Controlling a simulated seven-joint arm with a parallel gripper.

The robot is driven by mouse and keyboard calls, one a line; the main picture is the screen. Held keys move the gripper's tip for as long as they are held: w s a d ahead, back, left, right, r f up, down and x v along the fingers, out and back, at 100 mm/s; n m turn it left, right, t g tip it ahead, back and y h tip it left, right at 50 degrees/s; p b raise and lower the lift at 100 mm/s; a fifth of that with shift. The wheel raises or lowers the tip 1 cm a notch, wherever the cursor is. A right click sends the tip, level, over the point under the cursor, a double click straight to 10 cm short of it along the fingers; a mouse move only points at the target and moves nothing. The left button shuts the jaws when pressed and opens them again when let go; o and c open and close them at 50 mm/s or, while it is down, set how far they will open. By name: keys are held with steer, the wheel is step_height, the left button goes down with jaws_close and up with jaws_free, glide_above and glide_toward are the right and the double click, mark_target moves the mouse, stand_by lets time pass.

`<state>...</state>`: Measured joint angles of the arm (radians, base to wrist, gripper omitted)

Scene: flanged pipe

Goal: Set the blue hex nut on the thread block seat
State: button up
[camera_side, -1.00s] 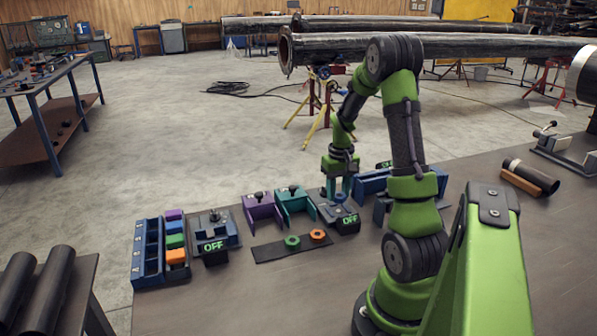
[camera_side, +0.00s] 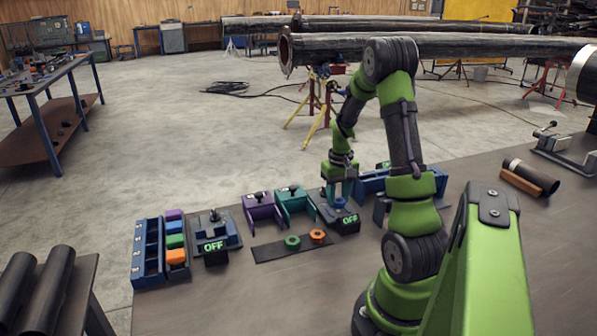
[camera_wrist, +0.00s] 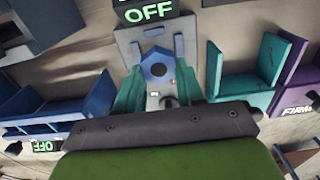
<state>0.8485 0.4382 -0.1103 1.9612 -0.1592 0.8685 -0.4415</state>
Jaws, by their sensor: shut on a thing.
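The blue hex nut (camera_wrist: 159,68) is between the teal fingers of my gripper (camera_wrist: 158,82) in the wrist view, its hole showing. My gripper is shut on it. In the side view my gripper (camera_side: 340,198) points down over the blue-grey thread block (camera_side: 325,213), which has an OFF display (camera_side: 349,224) at its front. The nut shows there as a small blue patch (camera_side: 340,204) low between the fingers. It is at or just above the block; I cannot tell if it touches the seat. The seat itself is hidden beneath the nut and fingers.
Purple (camera_side: 262,208) and teal (camera_side: 294,200) brackets stand left of the block. A dark strip (camera_side: 270,252) holds a green nut (camera_side: 292,243) and an orange nut (camera_side: 317,236). Farther left are another OFF fixture (camera_side: 215,232) and a blue rack (camera_side: 148,250). The front table is clear.

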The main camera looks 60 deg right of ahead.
mark_target(338, 199)
steer(key=shift+f, duration=0.35)
steer(key=shift+f, duration=0.5)
stand_by(0.4)
steer(key=o, duration=1.6)
steer(key=shift+r, duration=0.15)
steer(key=shift+r, duration=3.4)
